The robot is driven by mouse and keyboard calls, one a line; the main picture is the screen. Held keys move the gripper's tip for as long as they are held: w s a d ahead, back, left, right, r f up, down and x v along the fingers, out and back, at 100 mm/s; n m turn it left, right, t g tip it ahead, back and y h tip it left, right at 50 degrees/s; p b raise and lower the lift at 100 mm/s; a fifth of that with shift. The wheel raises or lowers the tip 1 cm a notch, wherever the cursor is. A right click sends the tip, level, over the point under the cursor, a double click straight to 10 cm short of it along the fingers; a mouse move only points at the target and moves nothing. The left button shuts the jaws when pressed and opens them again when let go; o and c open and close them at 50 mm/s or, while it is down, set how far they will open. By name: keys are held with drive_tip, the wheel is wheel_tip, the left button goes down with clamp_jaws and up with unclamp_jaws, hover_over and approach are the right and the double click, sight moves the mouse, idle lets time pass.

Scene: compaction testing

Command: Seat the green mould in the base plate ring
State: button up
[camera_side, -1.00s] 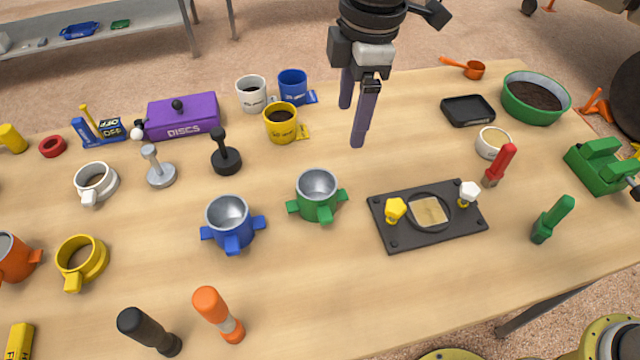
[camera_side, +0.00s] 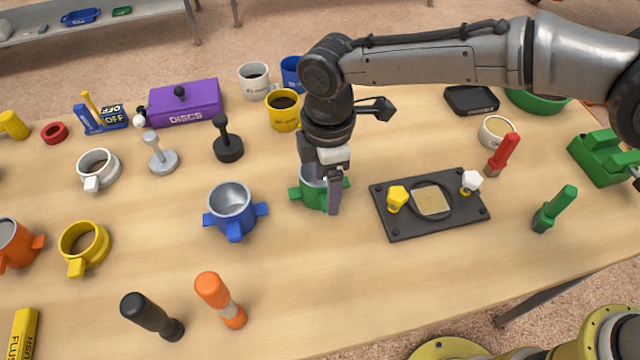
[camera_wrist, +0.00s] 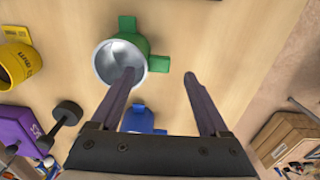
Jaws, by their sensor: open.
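The green mould (camera_side: 308,194) stands upright on the table, left of the black base plate (camera_side: 449,222), partly hidden by my gripper in the side view. My gripper (camera_side: 328,200) is open, pointing down at the mould, with one finger in front of its right side. In the wrist view the green mould (camera_wrist: 134,42) shows its silver inside, with one fingertip over its opening and the other finger to the right, apart. My gripper (camera_wrist: 160,80) holds nothing. The base plate ring (camera_side: 447,193) surrounds a tan disc, with a yellow knob (camera_side: 397,197) and a white knob (camera_side: 471,181) beside it.
A blue mould (camera_side: 231,210) stands close left of the green one. A black tamper (camera_side: 228,150) and a yellow mug (camera_side: 283,112) are behind. A red-handled brush (camera_side: 504,152) stands right of the plate. The table in front of the green mould is clear.

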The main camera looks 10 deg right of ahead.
sight(321, 190)
wheel_tip(321, 190, down, 4)
drive_tip(key=shift+w+f, duration=0.1)
drive_tip(key=shift+f, duration=0.15)
clamp_jaws()
idle(0.3)
drive_tip(key=shift+r, duration=0.15)
idle(0.9)
